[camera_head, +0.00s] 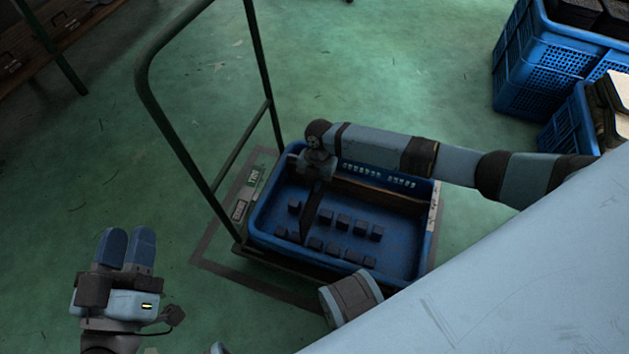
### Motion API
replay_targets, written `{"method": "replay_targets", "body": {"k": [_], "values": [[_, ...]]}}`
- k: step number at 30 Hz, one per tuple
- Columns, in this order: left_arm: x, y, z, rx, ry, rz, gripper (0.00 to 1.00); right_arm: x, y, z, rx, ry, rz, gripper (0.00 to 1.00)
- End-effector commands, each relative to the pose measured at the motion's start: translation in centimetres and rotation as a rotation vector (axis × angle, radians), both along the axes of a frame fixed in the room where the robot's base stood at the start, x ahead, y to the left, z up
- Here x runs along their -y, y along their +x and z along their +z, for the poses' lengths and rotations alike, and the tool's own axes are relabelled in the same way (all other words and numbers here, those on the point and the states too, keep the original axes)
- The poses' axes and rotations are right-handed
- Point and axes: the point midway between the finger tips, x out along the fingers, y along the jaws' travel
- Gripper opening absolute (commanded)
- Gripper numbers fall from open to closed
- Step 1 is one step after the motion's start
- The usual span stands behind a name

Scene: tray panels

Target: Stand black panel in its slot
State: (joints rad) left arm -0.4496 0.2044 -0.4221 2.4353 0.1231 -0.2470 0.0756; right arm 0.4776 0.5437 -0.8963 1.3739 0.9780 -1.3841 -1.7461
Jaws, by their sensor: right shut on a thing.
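A thin black panel (313,207) stands on edge at the left part of the blue tray (400,245). My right gripper (317,172) reaches over the tray's back left and is shut on the panel's upper end. The panel's lower end comes down among the dark blocks (343,222) on the tray floor. I cannot tell whether it touches the floor or sits between blocks. My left gripper (127,246) is away to the lower left over the green floor, empty, its two blue fingers together.
The tray rests on a cart with a dark handle frame (180,150) rising at its left. Small pale items (380,175) line the tray's back side. Blue crates (540,75) stand at the upper right. Green floor is open left of the cart.

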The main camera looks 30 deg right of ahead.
Motion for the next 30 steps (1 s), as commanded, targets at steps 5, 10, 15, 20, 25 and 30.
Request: {"method": "replay_targets", "body": {"k": [5, 10, 15, 20, 25, 30], "values": [[0.0, 0.0, -0.5, 0.000, 0.000, 0.000, 0.38, 0.0, 0.0, -0.9, 0.000, 0.000, 0.000, 0.00], [0.0, 0.0, -0.8, 0.000, 0.000, 0.000, 0.38, 0.0, 0.0, -1.6, 0.000, 0.000, -0.001, 0.00], [0.0, 0.0, -1.2, 0.000, 0.000, 0.000, 0.38, 0.0, 0.0, -2.2, 0.000, 0.000, 0.000, 0.00], [0.0, 0.0, -1.6, 0.000, 0.000, 0.000, 0.38, 0.0, 0.0, -2.9, 0.000, 0.000, 0.001, 0.00], [0.0, 0.0, -1.9, 0.000, 0.000, 0.000, 0.38, 0.0, 0.0, -3.6, 0.000, 0.000, 0.000, 0.00], [0.0, 0.0, -2.3, 0.000, 0.000, 0.000, 0.38, 0.0, 0.0, -4.2, 0.000, 0.000, 0.000, 0.00]]}}
